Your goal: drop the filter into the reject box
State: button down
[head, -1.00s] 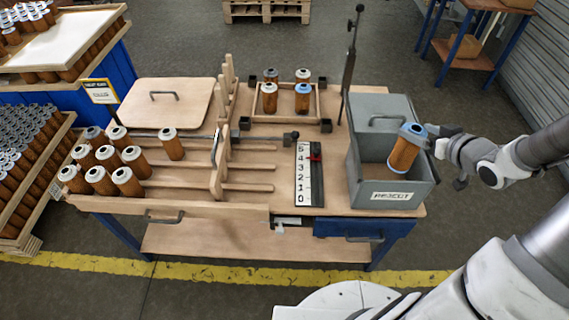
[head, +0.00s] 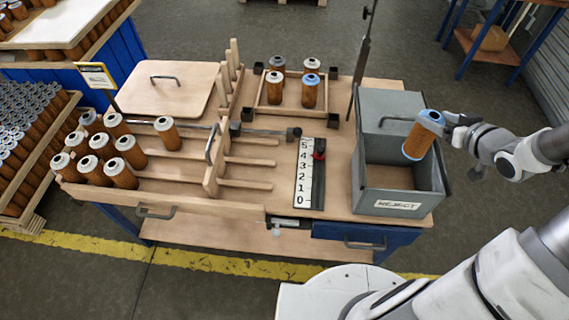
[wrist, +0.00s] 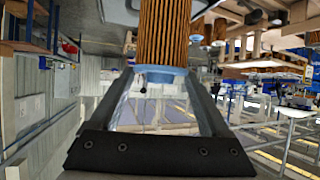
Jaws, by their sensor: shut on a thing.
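The filter (head: 419,137) is an orange-brown pleated cartridge with a blue cap. My gripper (head: 447,121) is shut on it near the capped top end. The filter hangs tilted above the open part of the grey reject box (head: 397,207), which carries a white REJECT label on its front. In the wrist view the filter (wrist: 164,32) sits between my gripper's fingers (wrist: 160,85), its blue end towards the camera. The box's open part appears empty where its floor shows.
Several white-capped filters (head: 122,174) stand at the table's left. A wooden frame (head: 290,109) holds several more. A numbered scale (head: 304,172) and a tall dark post (head: 361,50) stand left of the box.

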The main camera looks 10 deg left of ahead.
aim_at(434, 135)
jog(key=shift+f+b, duration=2.4)
jog(key=shift+f, duration=0.1)
grip_release()
jog(key=p+v, duration=0.3)
jog(key=v, duration=1.4)
jog(key=shift+r, duration=0.15)
jog(key=shift+s+d, duration=0.1)
